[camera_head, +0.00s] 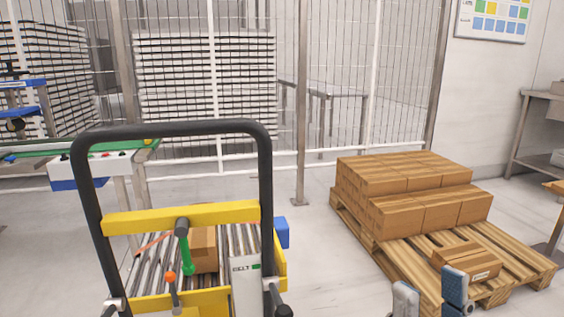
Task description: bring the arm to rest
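My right gripper (431,292) shows at the bottom right, with its two grey-blue fingers apart and nothing between them. It is in front of the wooden pallet (515,250), near a single brown box (467,259) lying there. In the picture one finger overlaps the pallet close to that box; I cannot tell if they touch. The rest of my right arm is out of view below. My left gripper is not in view.
A stack of brown boxes (410,185) stands on the pallet's far part. At left is a roller conveyor (150,272) with a black tubular frame (265,180) and one box (203,250). A wire fence (340,60) closes off the back. Bare floor (325,260) lies between conveyor and pallet.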

